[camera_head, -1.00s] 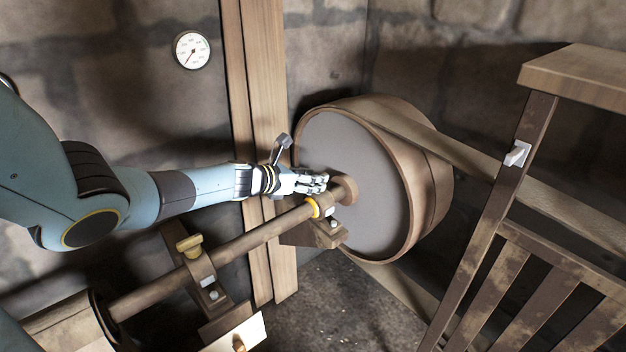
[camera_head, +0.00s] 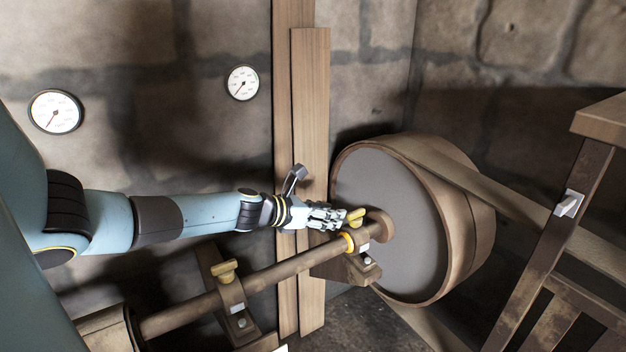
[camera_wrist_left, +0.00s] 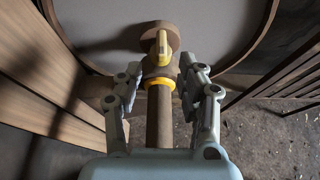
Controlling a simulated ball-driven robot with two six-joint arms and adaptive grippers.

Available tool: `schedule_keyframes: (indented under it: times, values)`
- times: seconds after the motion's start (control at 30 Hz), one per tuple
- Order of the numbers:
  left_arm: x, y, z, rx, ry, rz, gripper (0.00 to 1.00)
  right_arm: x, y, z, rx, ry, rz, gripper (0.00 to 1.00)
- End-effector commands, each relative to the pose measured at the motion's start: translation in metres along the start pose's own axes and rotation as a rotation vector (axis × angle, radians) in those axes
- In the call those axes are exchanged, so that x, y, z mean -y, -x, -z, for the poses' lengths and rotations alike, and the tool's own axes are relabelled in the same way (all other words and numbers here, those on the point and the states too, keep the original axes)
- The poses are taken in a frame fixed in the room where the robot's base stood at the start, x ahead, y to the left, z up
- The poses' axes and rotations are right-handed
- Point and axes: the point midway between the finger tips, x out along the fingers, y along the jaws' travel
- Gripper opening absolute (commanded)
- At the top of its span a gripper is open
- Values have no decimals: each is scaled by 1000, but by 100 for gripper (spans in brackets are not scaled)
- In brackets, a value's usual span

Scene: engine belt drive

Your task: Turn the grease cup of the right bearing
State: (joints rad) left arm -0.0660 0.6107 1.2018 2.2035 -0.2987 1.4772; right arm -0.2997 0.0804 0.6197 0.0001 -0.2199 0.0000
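The yellow grease cup (camera_head: 356,217) of the right bearing stands on top of its bearing block (camera_head: 360,266), close to the pulley hub. My left gripper (camera_head: 342,217) is just left of the cup, its fingertips near it. In the left wrist view the two fingers (camera_wrist_left: 160,68) are spread apart, with the shaft between them in the picture. The cup's yellow handle (camera_wrist_left: 161,46) shows beyond the fingertips, roughly centred, apparently clear of both. Contact cannot be told from the head view. My right gripper is not in view.
The shaft (camera_head: 270,278) runs from lower left to the big belt pulley (camera_head: 390,220). The left bearing has its own yellow grease cup (camera_head: 223,268). Wooden posts (camera_head: 310,120) rise behind my gripper. A railing with a switch (camera_head: 568,203) stands at right.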

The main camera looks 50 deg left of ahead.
Motion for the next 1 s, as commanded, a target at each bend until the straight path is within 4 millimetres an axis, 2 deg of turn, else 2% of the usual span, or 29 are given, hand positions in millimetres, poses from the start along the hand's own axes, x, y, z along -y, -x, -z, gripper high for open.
schedule_keyframes:
  times: [0.03, 0.13, 0.3, 0.5, 1.0]
  values:
    - [0, 12, 1, -3, -3, 3, 38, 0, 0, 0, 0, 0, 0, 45]
    - [0, 31, 1, -4, -2, 3, 38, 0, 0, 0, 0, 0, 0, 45]
    - [0, 47, 0, 1, 1, 1, 38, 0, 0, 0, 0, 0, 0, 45]
    - [-1, 52, 0, 0, 1, -1, 38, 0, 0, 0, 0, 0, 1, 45]
    - [-1, 52, 0, 1, 1, -1, 38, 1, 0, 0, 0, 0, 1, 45]
